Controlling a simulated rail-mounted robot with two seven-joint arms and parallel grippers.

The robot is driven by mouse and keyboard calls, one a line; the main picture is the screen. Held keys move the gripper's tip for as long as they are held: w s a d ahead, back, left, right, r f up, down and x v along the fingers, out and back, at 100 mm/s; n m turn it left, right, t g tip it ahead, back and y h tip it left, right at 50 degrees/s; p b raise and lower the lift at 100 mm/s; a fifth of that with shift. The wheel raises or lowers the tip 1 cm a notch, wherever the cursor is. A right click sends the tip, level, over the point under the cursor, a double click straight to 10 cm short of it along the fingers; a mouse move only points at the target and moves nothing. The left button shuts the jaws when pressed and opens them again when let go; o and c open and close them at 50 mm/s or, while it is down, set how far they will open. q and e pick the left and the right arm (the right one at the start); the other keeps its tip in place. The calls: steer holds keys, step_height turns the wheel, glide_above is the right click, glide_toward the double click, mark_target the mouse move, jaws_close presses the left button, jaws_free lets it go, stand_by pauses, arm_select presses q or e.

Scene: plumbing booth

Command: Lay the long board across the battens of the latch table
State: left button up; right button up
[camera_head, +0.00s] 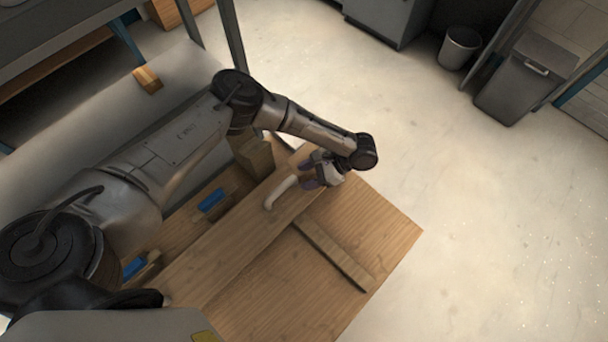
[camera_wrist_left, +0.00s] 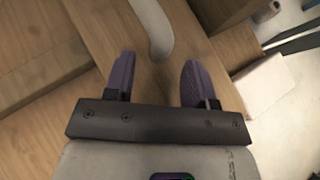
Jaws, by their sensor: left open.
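The long board (camera_head: 232,240) lies flat and diagonally along the wooden latch table (camera_head: 395,228). It meets one end of a batten (camera_head: 335,255), which runs off toward the lower right; whether it rests on that batten is unclear. Any other batten is hidden. A pale curved bar (camera_head: 280,191) sits on the board's far part and also shows in the left wrist view (camera_wrist_left: 152,28). My left gripper (camera_head: 312,176) is above the board's far end, just beyond the bar. Its purple fingers are open and apart in the left wrist view (camera_wrist_left: 157,72), with nothing between them. My right gripper is out of view.
Two blue pieces (camera_head: 211,200) with wooden blocks stand along the table's left side, partly behind my arm. A wooden block (camera_head: 254,153) stands by the far edge. The floor to the right is clear; a bin (camera_head: 459,48) stands far back.

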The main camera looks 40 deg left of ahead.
arm_select(q)
steer(key=p+v, duration=0.1)
steer(key=v, duration=0.8)
steer(key=shift+p, duration=0.4)
steer(key=shift+v, duration=0.9)
